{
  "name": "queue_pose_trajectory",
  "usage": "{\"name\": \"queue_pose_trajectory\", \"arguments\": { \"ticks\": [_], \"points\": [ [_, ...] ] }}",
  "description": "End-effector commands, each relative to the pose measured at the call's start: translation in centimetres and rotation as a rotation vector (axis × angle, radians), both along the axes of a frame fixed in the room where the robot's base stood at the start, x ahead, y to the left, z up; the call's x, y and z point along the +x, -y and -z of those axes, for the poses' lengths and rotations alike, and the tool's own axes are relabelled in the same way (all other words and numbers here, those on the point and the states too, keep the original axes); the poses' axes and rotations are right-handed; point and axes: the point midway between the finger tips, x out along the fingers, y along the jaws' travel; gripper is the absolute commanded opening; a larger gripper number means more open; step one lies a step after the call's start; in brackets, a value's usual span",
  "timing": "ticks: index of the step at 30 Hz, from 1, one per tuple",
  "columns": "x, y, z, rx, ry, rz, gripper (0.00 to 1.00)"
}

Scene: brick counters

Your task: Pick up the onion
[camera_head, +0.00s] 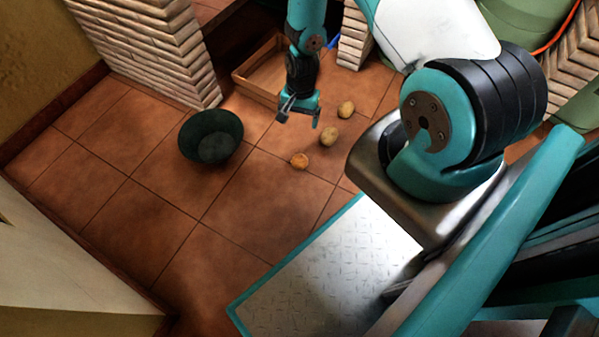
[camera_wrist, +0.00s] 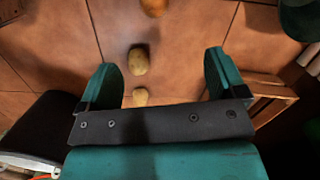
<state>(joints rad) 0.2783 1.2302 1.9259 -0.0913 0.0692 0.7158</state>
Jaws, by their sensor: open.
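The onion (camera_head: 299,160) is a small orange-brown round thing on the tiled floor, the nearest to my base of three round items in the head view. In the wrist view the onion (camera_wrist: 154,7) shows at the top edge, partly cut off, beyond the fingertips. My gripper (camera_head: 299,119) is open and empty, pointing down above the floor, farther back than the onion. In the wrist view its two teal fingers (camera_wrist: 162,70) stand wide apart, with nothing between them touching.
Two yellowish potatoes (camera_head: 329,135) (camera_head: 346,109) lie on the floor behind the onion. A dark green bowl (camera_head: 211,120) stands to the left. A wooden crate (camera_head: 246,90) is at the back by brick pillars (camera_head: 150,50). The floor around the onion is clear.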

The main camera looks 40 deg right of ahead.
Motion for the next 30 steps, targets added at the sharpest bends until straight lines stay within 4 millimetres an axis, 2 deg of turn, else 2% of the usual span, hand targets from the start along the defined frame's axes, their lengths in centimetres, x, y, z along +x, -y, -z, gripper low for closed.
{"name": "queue_pose_trajectory", "arguments": {
  "ticks": [1, 8, 15, 18, 30],
  "points": [
    [-0.3, 0.3, 1.8, -0.005, -0.004, 0.018, 0.9],
    [-0.9, 0.3, 5.8, -0.011, -0.012, 0.035, 0.9],
    [-1.3, -0.3, 11.4, -0.01, -0.012, 0.033, 0.9],
    [-1.4, -0.5, 13.2, -0.01, -0.012, 0.034, 0.9],
    [-1.6, -0.8, 15.8, -0.009, -0.011, 0.034, 0.9]
  ]
}}
